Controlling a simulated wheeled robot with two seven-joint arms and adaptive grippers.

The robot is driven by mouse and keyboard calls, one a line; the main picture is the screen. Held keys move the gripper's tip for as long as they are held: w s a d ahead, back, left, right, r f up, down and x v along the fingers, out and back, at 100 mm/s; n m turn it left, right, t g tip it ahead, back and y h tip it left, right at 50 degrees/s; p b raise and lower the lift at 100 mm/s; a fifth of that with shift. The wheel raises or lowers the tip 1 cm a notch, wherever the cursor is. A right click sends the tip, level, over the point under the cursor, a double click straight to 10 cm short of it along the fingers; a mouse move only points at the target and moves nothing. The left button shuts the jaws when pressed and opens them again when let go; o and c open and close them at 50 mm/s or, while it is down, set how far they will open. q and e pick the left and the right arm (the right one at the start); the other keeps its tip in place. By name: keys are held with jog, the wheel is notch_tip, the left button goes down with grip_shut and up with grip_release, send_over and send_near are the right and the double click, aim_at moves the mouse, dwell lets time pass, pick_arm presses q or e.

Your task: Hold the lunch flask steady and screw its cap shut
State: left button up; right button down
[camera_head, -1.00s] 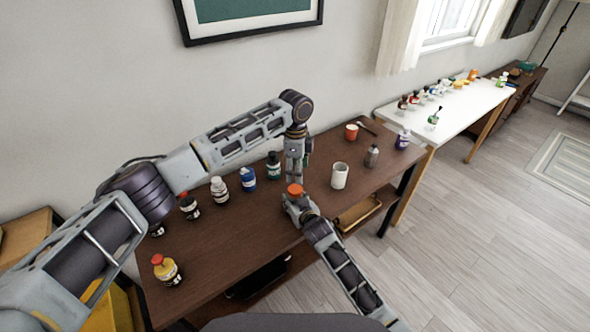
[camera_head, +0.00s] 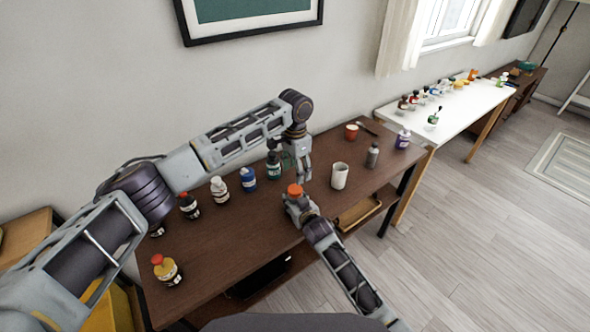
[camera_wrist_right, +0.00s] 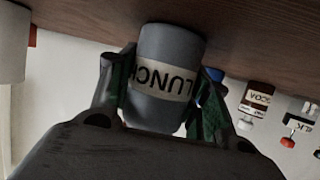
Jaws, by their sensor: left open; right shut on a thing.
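The grey lunch flask (camera_wrist_right: 165,55) stands upright on the dark wooden table. Its white band reads LUNCH, inverted in the right wrist view. My right gripper (camera_head: 300,207) is shut around the flask; its two fingers press on both sides in the wrist view. The orange-red cap (camera_head: 294,190) is at the top of the flask in the head view; how tightly it sits cannot be told. My left gripper (camera_head: 298,174) is open and empty, pointing down just above and behind the cap, apart from it.
A white mug (camera_head: 340,176) and a grey bottle (camera_head: 373,156) stand to the right of the flask. A green-labelled dark bottle (camera_head: 273,166) stands close left of my left gripper, with a blue bottle (camera_head: 248,179) beyond. The front left of the table (camera_head: 225,235) is mostly clear.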

aim_at(295, 189)
pick_arm(q)
jog(key=n, duration=0.5)
jog(key=shift+a, duration=0.1)
jog(key=n, duration=0.4)
jog(key=shift+n, duration=0.4)
jog(key=n, duration=0.4)
jog(key=shift+a+n, duration=0.1)
jog(key=shift+n, duration=0.2)
jog(key=n, duration=0.4)
jog(key=shift+s, duration=0.1)
jog(key=shift+f, duration=4)
